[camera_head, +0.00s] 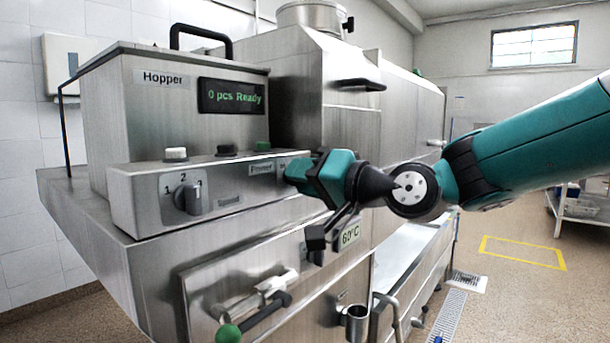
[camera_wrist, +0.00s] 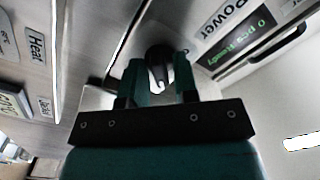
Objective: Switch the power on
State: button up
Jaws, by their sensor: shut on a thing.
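The control panel (camera_head: 225,200) is a steel box on the front of the machine. The Power label (camera_head: 262,169) is on its right part and also shows in the wrist view (camera_wrist: 222,20). My gripper (camera_head: 297,172) is up against the panel just right of this label. In the wrist view my gripper (camera_wrist: 161,84) has its two teal fingers shut on either side of a dark rotary knob with a pale mark (camera_wrist: 160,70), beside the Power label. In the head view my gripper hides this knob. The display (camera_head: 232,96) is lit and reads "0 pcs Ready".
A Speed knob (camera_head: 188,197) marked 1 and 2 is at the panel's left. Several buttons, one of them white (camera_head: 176,154), stand on the panel's top. Below are a lever with a green ball (camera_head: 228,333) and a 60°C display (camera_head: 349,235). Open floor (camera_head: 520,300) lies right.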

jog(key=o, duration=0.7)
jog(key=shift+c, duration=0.2)
jog(key=b+v, duration=0.1)
jog(key=v, duration=1.6)
jog(key=shift+s+d+f, duration=0.1)
jog(key=shift+s, duration=0.05)
